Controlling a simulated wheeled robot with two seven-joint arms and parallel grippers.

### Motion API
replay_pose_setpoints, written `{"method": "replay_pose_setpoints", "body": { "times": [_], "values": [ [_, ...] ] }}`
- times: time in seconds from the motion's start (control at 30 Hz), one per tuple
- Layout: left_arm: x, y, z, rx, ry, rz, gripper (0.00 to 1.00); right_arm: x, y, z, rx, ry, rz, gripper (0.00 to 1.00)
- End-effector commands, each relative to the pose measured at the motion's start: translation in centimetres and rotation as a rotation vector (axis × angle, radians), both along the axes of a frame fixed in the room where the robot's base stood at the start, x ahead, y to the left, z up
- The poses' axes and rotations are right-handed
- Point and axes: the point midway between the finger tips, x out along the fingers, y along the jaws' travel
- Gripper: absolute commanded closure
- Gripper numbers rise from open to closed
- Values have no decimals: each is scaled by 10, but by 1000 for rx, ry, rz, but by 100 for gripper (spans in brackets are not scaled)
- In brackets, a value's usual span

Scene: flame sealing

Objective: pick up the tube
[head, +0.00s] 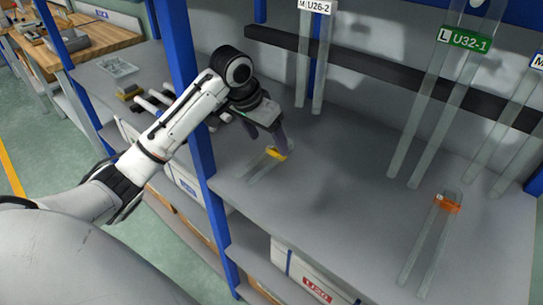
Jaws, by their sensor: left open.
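A short clear tube (262,170) with a yellow band (276,153) at its far end lies on the grey shelf (330,215), near the shelf's left front edge. My left gripper (268,139) is open, just above and behind the yellow band. One finger comes down close to the band; I cannot tell whether they touch. A second clear tube piece (425,250) with an orange band (447,204) is on the right part of the shelf. My right gripper is not in view.
Clear tubes hang at the back under labels U26-2 (315,6) and U32-1 (465,39), with more at the right edge. A blue post (195,125) stands beside my left arm. The shelf's middle is clear. Labelled boxes (310,275) sit below.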

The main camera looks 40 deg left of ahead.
Motion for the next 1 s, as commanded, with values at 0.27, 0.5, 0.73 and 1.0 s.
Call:
{"method": "replay_pose_setpoints", "body": {
  "times": [0.27, 0.5, 0.73, 1.0],
  "values": [
    [15, -4, -37, -2, 4, 1, 31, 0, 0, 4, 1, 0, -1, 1],
    [19, -4, -45, 0, 1, 1, 31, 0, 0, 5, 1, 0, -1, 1],
    [19, -4, -44, 0, 2, 1, 53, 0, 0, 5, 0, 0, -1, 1],
    [19, -4, -44, -1, 1, 2, 76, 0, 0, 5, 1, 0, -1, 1]
  ]
}}
